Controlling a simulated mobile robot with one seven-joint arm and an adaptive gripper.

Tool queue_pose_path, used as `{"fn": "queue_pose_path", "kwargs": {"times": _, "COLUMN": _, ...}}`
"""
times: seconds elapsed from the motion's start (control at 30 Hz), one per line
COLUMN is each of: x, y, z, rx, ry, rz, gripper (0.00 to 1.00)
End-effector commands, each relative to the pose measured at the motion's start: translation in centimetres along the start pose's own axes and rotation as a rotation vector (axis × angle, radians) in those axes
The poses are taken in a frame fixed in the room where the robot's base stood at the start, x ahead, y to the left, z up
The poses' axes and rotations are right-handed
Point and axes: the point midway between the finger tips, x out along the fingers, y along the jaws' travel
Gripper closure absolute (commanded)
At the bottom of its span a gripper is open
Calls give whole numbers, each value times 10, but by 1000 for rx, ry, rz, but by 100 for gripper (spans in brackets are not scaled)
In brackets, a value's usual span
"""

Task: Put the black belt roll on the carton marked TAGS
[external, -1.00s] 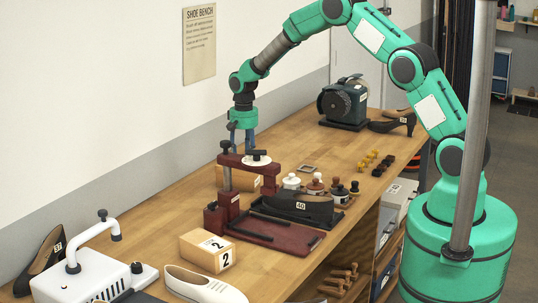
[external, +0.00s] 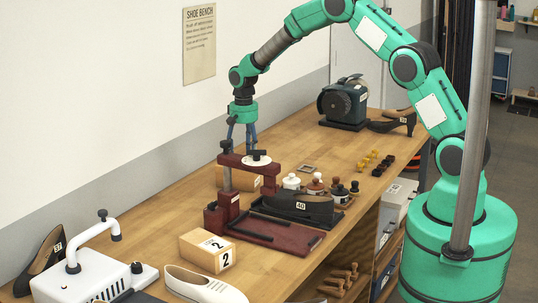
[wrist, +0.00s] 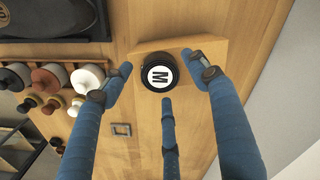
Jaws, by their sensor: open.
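A black round roll (wrist: 157,75) with a white M disc on top lies on a tan carton (wrist: 205,55) in the wrist view. It looks like the black belt roll. My gripper (external: 240,150) is open above the far side of the bench, behind the red press. In the wrist view its blue fingers (wrist: 165,80) spread around the roll with gaps showing. A tan carton (external: 231,179) shows partly behind the press in the external view, with a small label that I cannot read. The roll is hidden there.
The red press (external: 245,175) stands just in front of my gripper and carton. A carton marked 2 (external: 195,249) is nearer. A grey machine (external: 343,103) stands farther back.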

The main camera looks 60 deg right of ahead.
Motion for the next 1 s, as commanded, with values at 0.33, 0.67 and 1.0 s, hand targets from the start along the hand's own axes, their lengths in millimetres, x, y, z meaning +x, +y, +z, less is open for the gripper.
{"fn": "queue_pose_path", "kwargs": {"times": 0.33, "x": -58, "y": 0, "z": 0, "rx": 0, "ry": 2, "rz": -2, "gripper": 40}}
{"fn": "queue_pose_path", "kwargs": {"times": 0.67, "x": -95, "y": 0, "z": 0, "rx": 0, "ry": 1, "rz": -1, "gripper": 40}}
{"fn": "queue_pose_path", "kwargs": {"times": 1.0, "x": -100, "y": 0, "z": 0, "rx": 0, "ry": 1, "rz": -1, "gripper": 40}}
